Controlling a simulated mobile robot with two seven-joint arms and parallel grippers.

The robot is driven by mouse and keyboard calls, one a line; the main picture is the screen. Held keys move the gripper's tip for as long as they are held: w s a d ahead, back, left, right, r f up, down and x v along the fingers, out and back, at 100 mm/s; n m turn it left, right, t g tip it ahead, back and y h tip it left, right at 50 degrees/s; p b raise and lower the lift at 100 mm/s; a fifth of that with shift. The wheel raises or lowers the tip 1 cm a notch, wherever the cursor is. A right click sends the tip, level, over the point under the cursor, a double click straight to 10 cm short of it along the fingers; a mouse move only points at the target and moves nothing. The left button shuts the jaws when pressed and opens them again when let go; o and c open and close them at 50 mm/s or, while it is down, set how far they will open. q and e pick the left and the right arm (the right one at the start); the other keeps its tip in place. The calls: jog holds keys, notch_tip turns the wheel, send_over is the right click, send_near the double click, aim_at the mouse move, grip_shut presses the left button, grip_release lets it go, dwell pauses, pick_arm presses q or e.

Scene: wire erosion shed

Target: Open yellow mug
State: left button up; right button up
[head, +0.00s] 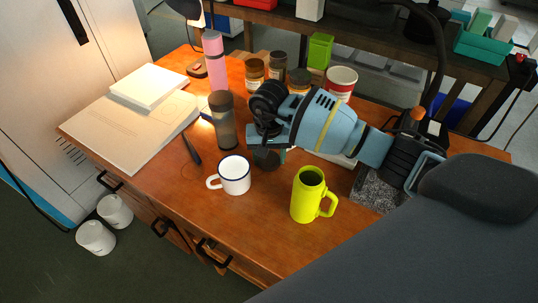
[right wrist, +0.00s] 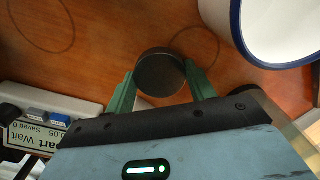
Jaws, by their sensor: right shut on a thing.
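The yellow-green mug (head: 306,200) stands upright on the wooden desk, its handle to the right. Its top is uncovered and I see into its dark inside. The lid also shows as a dark disc in the head view (head: 266,159). I cannot tell whether it touches the desk. My left gripper is not in view.
A white mug (head: 235,175) with a blue rim stands close by the lid. A dark bottle (head: 223,122), a pink bottle (head: 215,62) and several jars stand behind. A large book (head: 130,130) lies at left. The desk's front middle is clear.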

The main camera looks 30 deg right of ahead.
aim_at(269, 159)
jog(key=shift+f, duration=0.15)
jog(key=o, duration=1.1)
jog(key=shift+r, duration=0.35)
notch_tip(269, 159, up, 12)
jog(key=shift+f, duration=0.15)
